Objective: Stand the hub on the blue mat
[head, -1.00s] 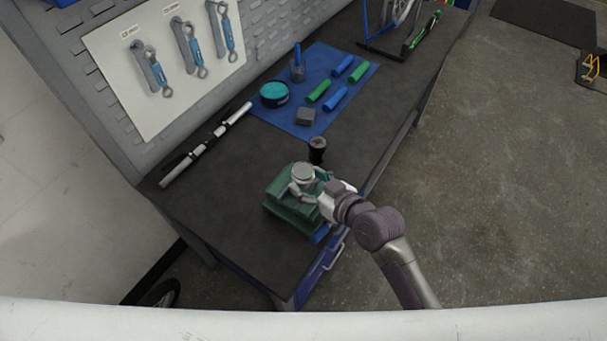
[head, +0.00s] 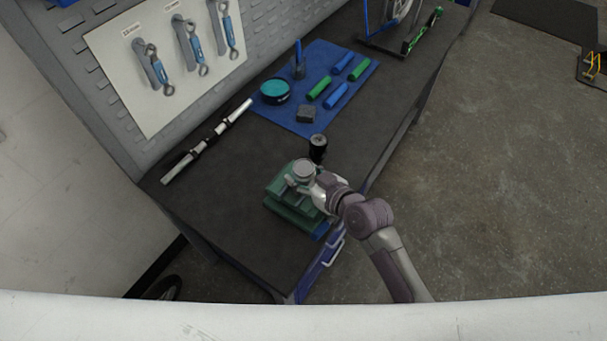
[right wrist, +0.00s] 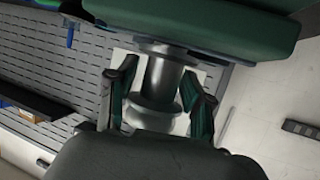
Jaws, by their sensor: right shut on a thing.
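The hub (head: 303,169) is a grey metal cylinder with a round flange. My right gripper (head: 310,183) is shut on it, above the green vise (head: 284,205) at the bench's near end. In the right wrist view the hub (right wrist: 157,82) stands between the two fingers of the gripper (right wrist: 160,95), close to the green vise body (right wrist: 200,25). I cannot tell whether the hub touches the vise. The blue mat (head: 322,62) lies farther back on the bench. My left gripper is not in view.
A black cylinder (head: 318,148) stands between vise and mat. The mat holds a teal tin (head: 274,91), a grey block (head: 306,114) and several blue and green grips (head: 336,95). A silver-black tube (head: 206,142) lies left. A wheel stand (head: 395,35) is behind.

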